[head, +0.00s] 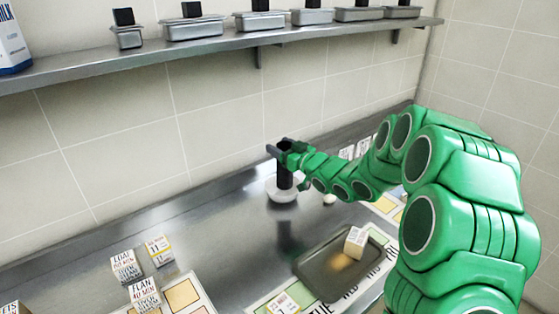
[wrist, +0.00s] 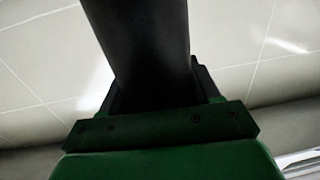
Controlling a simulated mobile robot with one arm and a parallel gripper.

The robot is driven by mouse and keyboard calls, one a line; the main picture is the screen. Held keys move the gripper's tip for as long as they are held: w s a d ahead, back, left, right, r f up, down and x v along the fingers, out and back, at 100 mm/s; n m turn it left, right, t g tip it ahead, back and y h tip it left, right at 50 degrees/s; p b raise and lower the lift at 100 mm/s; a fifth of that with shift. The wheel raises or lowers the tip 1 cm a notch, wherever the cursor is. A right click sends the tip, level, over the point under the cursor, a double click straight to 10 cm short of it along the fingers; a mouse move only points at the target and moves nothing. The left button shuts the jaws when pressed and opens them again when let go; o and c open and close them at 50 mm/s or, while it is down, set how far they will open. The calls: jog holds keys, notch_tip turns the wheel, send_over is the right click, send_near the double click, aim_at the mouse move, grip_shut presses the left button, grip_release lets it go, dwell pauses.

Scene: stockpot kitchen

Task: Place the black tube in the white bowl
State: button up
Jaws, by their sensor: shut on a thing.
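My gripper (head: 285,147) is shut on the black tube (head: 285,176) and holds it upright. In the wrist view the black tube (wrist: 147,45) fills the middle, between the dark jaws. The white bowl (head: 282,193) stands on the metal counter towards the back. The tube's lower end is at the bowl, in front of or inside its opening; I cannot tell whether it touches the bowl's bottom. The bowl does not show clearly in the wrist view.
A dark tray (head: 325,277) with a small box (head: 355,241) on it lies at the front right. Several small printed boxes (head: 143,296) stand at the front left. A metal shelf (head: 180,50) with lidded containers runs along the wall above. The counter left of the bowl is clear.

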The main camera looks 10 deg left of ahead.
notch_tip(320, 180, down, 7)
jog(key=w+a, duration=0.1)
jog(key=w, duration=0.2)
jog(key=shift+r, duration=0.15)
dwell(0.3)
jog(key=o, duration=1.5)
jog(key=shift+f, duration=0.2)
jog(key=shift+c, duration=0.2)
jog(key=v, duration=1.2)
jog(key=shift+r, duration=0.15)
